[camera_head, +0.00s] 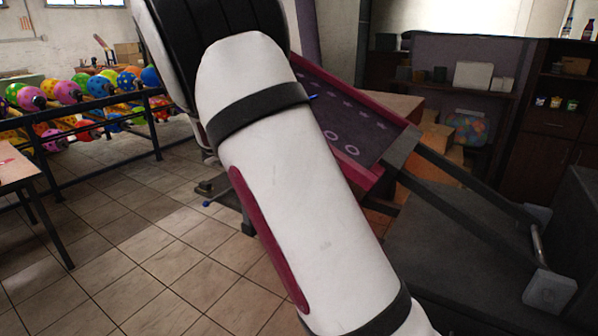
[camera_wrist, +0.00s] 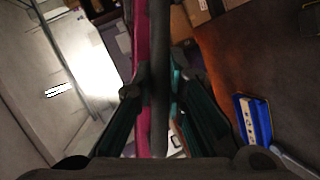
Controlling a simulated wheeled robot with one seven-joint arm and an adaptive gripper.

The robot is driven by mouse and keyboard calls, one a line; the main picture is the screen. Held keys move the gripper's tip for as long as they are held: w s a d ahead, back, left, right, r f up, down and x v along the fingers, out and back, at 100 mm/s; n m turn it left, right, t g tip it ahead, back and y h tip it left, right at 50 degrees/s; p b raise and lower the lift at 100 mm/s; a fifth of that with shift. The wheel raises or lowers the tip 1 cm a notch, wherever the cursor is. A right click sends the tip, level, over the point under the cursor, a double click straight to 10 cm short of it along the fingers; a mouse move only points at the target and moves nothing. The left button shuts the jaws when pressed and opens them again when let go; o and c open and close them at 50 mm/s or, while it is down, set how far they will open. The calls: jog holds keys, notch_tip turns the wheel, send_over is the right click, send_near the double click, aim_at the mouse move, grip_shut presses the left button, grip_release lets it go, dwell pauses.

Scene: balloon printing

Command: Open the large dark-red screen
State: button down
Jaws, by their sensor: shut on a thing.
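The large dark-red screen (camera_head: 345,112) stands tilted behind my arm in the head view. It has a dark-red frame around a purple-grey panel with pale round prints, and my arm hides its left part. Dark bars run from its right corner down to the right. In the wrist view a dark-red strip (camera_wrist: 141,45) of the frame runs beside a dark upright bar (camera_wrist: 160,60). My gripper (camera_wrist: 158,108) has its fingers on both sides of this bar and is shut on it. My gripper is hidden behind my arm in the head view.
A rack of colourful balloons (camera_head: 95,92) stands at the left, with a table (camera_head: 14,172) at the left edge. A dark grey machine body (camera_head: 470,265) fills the right. Shelves (camera_head: 555,95) and boxes stand behind. The wrist view shows a blue item (camera_wrist: 255,120). Tiled floor is open at left.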

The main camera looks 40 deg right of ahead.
jog(key=s+d+r+m+t+p, duration=0.1)
jog(key=s+d+r+p, duration=0.1)
jog(key=s+r+p, duration=0.2)
jog(key=s+d+r+m+y+p, duration=0.1)
jog(key=s+d+r+p, duration=0.2)
jog(key=s+r, duration=0.7)
jog(key=s+d+r+m+t+p, duration=0.1)
jog(key=s+r+p, duration=0.5)
jog(key=r, duration=0.8)
jog(key=shift+s+d+m+t+y, duration=0.3)
jog(key=shift+s+d+m+y, duration=0.15)
jog(key=shift+d, duration=0.35)
jog(key=c, duration=1.6)
grip_release()
jog(key=shift+r, duration=0.1)
jog(key=shift+a, duration=0.1)
jog(key=v, duration=1.1)
jog(key=shift+a+r, duration=0.15)
jog(key=shift+a, duration=0.2)
jog(key=shift+s, duration=0.2)
